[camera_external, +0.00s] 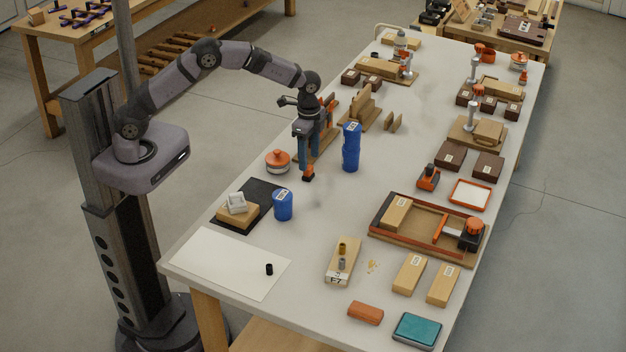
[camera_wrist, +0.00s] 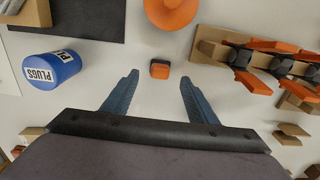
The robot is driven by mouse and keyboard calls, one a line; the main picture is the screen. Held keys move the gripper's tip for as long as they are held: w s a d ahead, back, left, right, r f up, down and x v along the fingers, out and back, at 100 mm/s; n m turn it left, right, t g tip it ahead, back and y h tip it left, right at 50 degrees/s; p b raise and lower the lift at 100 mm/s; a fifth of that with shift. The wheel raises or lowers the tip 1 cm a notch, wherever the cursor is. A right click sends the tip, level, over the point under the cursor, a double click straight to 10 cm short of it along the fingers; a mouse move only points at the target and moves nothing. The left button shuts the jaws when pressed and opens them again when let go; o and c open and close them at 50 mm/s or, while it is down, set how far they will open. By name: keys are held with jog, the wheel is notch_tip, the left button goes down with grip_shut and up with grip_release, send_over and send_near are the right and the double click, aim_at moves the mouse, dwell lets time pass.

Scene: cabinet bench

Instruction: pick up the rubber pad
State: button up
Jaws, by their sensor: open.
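My gripper (camera_external: 308,164) points down over the left part of the bench, with its two blue fingers apart and nothing between them. In the wrist view my gripper (camera_wrist: 186,73) is open. A small orange and black block (camera_wrist: 160,70) lies on the bench ahead, between the lines of the fingers and nearer the left one. The external view shows this block (camera_external: 308,174) just below the fingertips. Nothing is labelled as the rubber pad. I cannot tell whether it is this block, the flat black mat (camera_external: 254,190), the reddish-brown block (camera_external: 365,313) or the teal slab (camera_external: 417,330).
A blue PLUGS can (camera_wrist: 52,70) stands near the mat. A tall blue cylinder (camera_external: 351,148) stands right of my gripper. An orange-lidded round pot (camera_external: 278,162) is close on the left, and a wooden rack with orange-handled tools (camera_wrist: 260,62) is behind. The bench centre is fairly clear.

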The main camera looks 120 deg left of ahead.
aim_at(308, 173)
jog(key=shift+s+f+p, duration=0.1)
jog(key=shift+f+p, duration=0.9)
jog(key=shift+f, duration=1.7)
jog(key=c, duration=1.1)
